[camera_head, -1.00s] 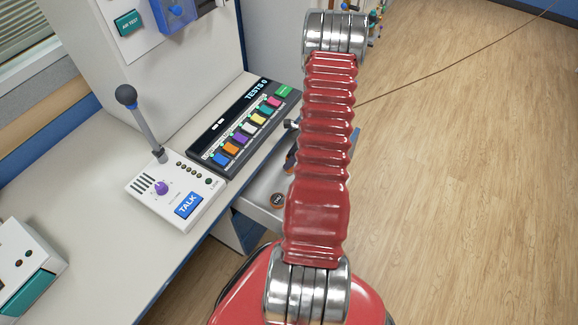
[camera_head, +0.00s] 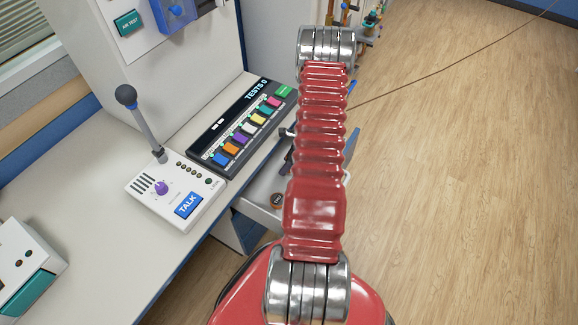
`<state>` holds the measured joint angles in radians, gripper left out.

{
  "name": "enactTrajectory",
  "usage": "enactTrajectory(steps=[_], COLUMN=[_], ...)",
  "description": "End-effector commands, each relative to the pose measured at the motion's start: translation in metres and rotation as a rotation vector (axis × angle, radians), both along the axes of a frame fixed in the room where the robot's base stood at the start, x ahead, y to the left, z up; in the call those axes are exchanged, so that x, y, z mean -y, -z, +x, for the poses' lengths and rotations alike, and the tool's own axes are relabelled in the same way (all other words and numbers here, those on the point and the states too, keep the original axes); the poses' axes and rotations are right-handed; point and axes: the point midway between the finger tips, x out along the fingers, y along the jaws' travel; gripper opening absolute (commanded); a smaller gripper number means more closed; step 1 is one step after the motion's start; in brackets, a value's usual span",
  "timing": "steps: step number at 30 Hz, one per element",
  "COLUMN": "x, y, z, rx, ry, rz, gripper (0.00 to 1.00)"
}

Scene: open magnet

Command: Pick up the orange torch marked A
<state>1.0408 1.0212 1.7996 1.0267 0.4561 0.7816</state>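I cannot make out an orange torch marked A in this view. My red ribbed arm with metal joints rises through the middle of the picture and covers what lies behind it. My gripper is not clearly visible; only small dark and pale parts show at the arm's edges, and I cannot tell what they belong to.
A white desk (camera_head: 85,190) on the left carries a talk box (camera_head: 178,190) with a microphone (camera_head: 140,120) and a tests panel (camera_head: 243,130) with coloured buttons. Several small coloured items (camera_head: 372,22) stand beyond my arm's top. The wooden floor (camera_head: 470,170) on the right is clear except for a thin cable (camera_head: 440,70).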

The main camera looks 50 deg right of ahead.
Motion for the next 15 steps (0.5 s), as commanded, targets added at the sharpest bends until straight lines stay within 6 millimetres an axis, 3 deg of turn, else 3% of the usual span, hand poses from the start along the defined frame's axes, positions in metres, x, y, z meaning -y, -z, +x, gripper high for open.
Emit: enactTrajectory(steps=[5,15], x=[-0.0001,0.0], y=[-0.0001,-0.0001], z=[-0.0001,-0.0002], rx=[0.0,0.0], ry=[0.0,0.0], rz=[0.0,0.0], gripper=[0.45,0.21])
